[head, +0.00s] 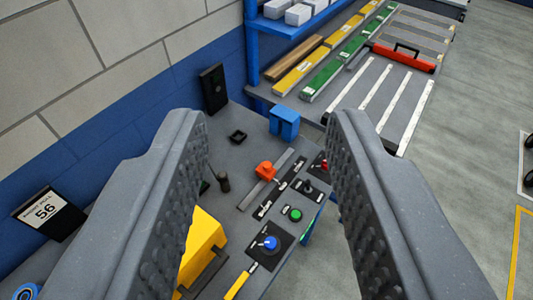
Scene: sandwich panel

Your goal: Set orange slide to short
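The orange slide (265,170) is a small orange-red block on a grey track (277,165) in the control panel (228,156). The track runs from upper right to lower left. The block sits near its middle, and any short or long marks are too small to read. My gripper (268,118) is open and empty, its two grey ridged fingers wide apart. The slide shows between the fingers, below and beyond them; nothing touches it.
A blue knob (270,242), a green button (295,215), a black lever (223,181) and a yellow block (203,240) are close by. A blue block (284,122) stands behind.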

